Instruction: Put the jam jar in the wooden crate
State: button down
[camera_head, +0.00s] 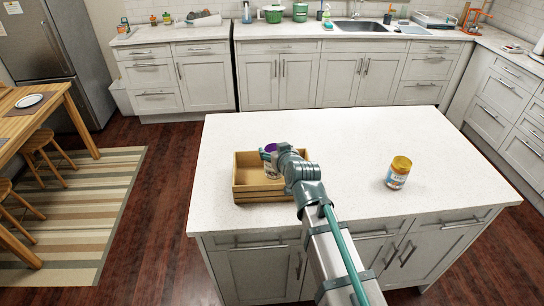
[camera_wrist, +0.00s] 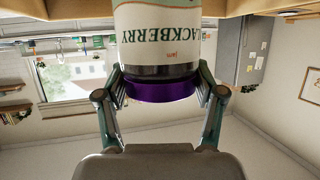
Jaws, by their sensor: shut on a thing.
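A blackberry jam jar with a purple lid (camera_head: 270,164) is held at its lid by my gripper (camera_head: 271,153). The jar is over or inside the wooden crate (camera_head: 265,196), which stands on the left part of the white island counter. In the wrist view the jam jar (camera_wrist: 158,35) appears upside down, with the gripper fingers (camera_wrist: 160,92) shut on both sides of its lid. Wooden crate edges (camera_wrist: 252,8) show at the top of that view, on both sides of the jar. Whether the jar's base touches the crate floor is hidden.
A back counter with a sink (camera_head: 360,25) lies beyond.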

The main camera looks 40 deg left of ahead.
jog(key=shift+a+f+p, duration=0.35)
jog(key=shift+a+f, duration=0.1)
jog(key=shift+f, duration=0.2)
notch_tip(320, 180, down, 2)
jog(key=shift+f+p, duration=0.1)
jog(key=shift+p, duration=0.5)
jog(key=shift+f, duration=0.25)
jog(key=shift+f, duration=0.2)
jog(key=shift+c, duration=0.7)
grip_release()
jog(key=shift+r, duration=0.1)
jog(key=shift+r, duration=0.15)
jog(key=b+v, duration=0.3)
jog(key=v, duration=0.9)
